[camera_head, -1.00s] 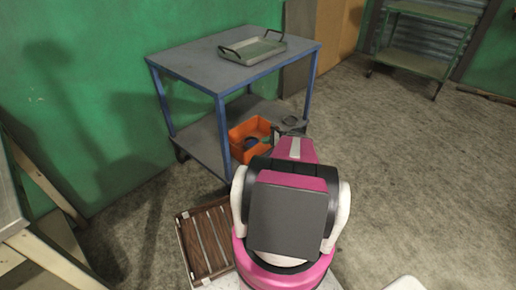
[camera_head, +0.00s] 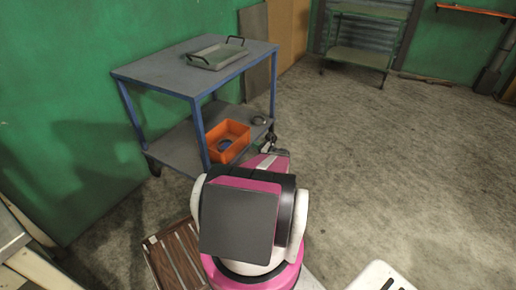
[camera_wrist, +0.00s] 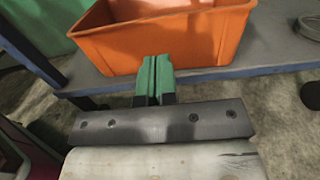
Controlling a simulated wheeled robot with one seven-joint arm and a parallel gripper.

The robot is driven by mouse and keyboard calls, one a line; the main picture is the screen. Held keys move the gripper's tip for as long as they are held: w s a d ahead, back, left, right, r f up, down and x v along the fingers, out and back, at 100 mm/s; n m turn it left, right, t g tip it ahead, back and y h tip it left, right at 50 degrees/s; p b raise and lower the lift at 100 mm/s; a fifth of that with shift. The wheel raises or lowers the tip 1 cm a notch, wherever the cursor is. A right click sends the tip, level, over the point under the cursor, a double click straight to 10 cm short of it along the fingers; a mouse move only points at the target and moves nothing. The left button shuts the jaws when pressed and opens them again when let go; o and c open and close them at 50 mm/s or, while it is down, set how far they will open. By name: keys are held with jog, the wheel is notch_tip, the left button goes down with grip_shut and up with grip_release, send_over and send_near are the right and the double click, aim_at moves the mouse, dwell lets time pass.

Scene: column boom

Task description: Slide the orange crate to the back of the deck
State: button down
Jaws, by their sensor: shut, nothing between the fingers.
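The orange crate (camera_head: 237,153) sits upright on the lower deck (camera_head: 178,152) of a blue-framed cart, close to the deck's near edge. A dark item lies inside it.
A tray with handles (camera_head: 217,54) stands on the cart's top shelf (camera_head: 165,75). A dark ring (camera_head: 259,120) lies on the deck right of the crate. Blue posts flank the deck. A brown slatted crate (camera_head: 176,258) is on the floor at the near left. Floor to the right is open.

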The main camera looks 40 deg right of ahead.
aim_at(239, 139)
jog(key=x, duration=0.9)
jog(key=shift+w+a, duration=0.1)
jog(key=shift+w, duration=0.1)
jog(key=x, duration=3.1)
jog(key=shift+r, duration=0.1)
